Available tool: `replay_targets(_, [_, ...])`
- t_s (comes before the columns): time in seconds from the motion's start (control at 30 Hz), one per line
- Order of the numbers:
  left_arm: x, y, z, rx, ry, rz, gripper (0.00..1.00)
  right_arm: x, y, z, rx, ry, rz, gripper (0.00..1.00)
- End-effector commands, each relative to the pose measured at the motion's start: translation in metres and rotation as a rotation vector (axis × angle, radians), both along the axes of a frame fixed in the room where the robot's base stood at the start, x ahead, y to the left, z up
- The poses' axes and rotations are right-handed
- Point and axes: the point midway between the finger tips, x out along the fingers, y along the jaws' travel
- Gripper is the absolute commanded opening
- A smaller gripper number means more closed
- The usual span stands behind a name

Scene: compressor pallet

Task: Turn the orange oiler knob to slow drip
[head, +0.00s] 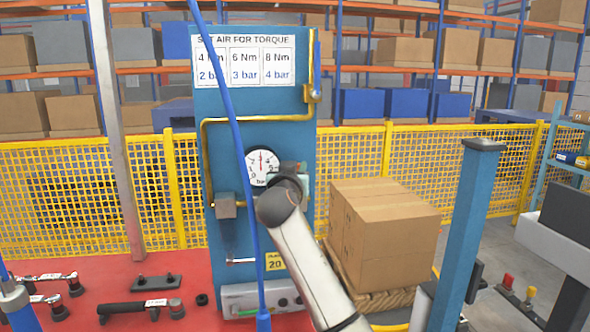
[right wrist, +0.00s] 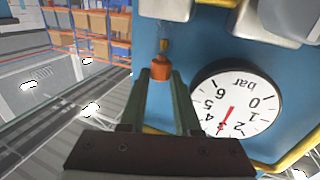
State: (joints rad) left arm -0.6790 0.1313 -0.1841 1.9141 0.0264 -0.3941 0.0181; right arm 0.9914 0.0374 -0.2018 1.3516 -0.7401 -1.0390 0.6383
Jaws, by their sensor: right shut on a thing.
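The orange oiler knob (right wrist: 160,70) shows in the right wrist view, between the fingertips of my right gripper (right wrist: 160,84), which is shut on it. A small brass-coloured part (right wrist: 164,46) sits just beyond the knob. In the head view my right gripper (head: 297,172) is at the right side of the blue panel (head: 224,160), beside the round pressure gauge (head: 258,163). There the gripper and wrist hide the knob. The drip setting cannot be read. My left gripper is not in view.
A yellow pipe (head: 240,120) runs across the panel below a torque sign (head: 245,60). Cardboard boxes (head: 385,235) stand right of the panel, near my right forearm. A blue hose (head: 235,140) hangs in front. Tools (head: 140,308) lie on the red surface (head: 100,275) at left.

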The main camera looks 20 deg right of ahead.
Motion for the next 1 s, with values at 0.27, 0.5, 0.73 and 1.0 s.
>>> replay_targets(0.27, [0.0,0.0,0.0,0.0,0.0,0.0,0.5,0.0,0.0,-0.002,0.0,0.004,0.001,0.44])
replay_targets(0.5, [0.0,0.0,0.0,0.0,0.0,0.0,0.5,0.0,0.001,0.0,-0.001,0.001,0.002,0.44])
replay_targets(0.73, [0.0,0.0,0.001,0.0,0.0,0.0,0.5,0.0,0.001,0.001,-0.001,-0.002,0.008,0.44])
replay_targets(1.0, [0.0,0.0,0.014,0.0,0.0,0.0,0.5,-0.002,-0.004,0.004,-0.004,-0.001,0.106,0.44])
